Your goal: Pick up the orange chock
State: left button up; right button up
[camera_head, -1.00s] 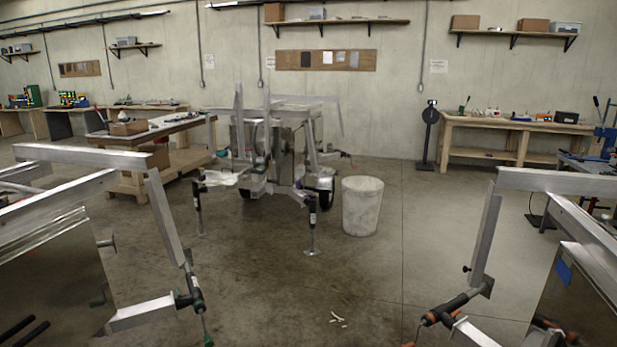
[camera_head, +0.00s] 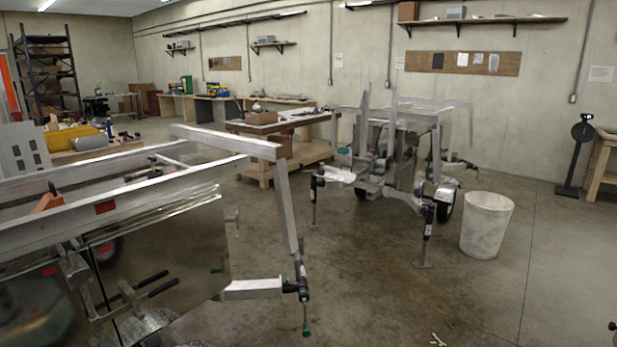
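An orange piece (camera_head: 47,199) shows at the far left, at the top of the near aluminium trailer (camera_head: 120,205). It looks wedge-like, but it is partly hidden by the frame rail and I cannot tell for sure that it is the chock. No other clear orange chock shows on the floor. Neither of my grippers is in view.
The near trailer fills the left side, its jack (camera_head: 303,290) reaching right. A second trailer (camera_head: 395,160) stands at the back centre, with a white bin (camera_head: 487,225) right of it. Workbenches line the wall.

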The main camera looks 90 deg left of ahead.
aim_at(53, 199)
jog(key=u, duration=2.55)
